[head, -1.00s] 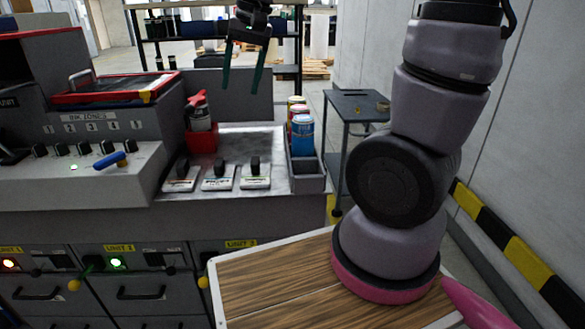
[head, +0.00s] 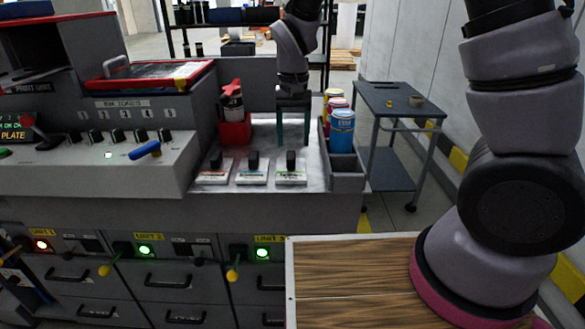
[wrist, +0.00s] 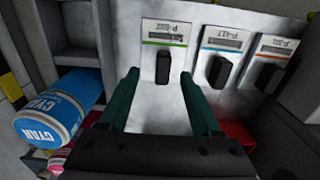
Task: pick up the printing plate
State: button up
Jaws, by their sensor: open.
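Three white printing plates with black upright handles lie in a row on the grey metal ledge. The right one has a green stripe (head: 291,178), the middle one a blue stripe (head: 252,178), the left one a red-orange stripe (head: 213,178). My gripper (head: 293,138) is open and empty, pointing down just behind the green-striped plate. In the wrist view the green-striped plate (wrist: 166,33) is straight ahead, with its handle (wrist: 163,69) lined up between the two green fingertips (wrist: 159,79). The fingers do not touch the handle as far as I can see.
Ink cans, including a cyan one (head: 342,131), stand in a grey rack (head: 346,178) close right of my gripper. A red holder with a bottle (head: 234,130) stands to its left. A grey side table (head: 390,105) is at the right.

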aim_at(291, 157)
jog(key=f, duration=0.5)
jog(key=shift+a, duration=0.3)
grip_shut()
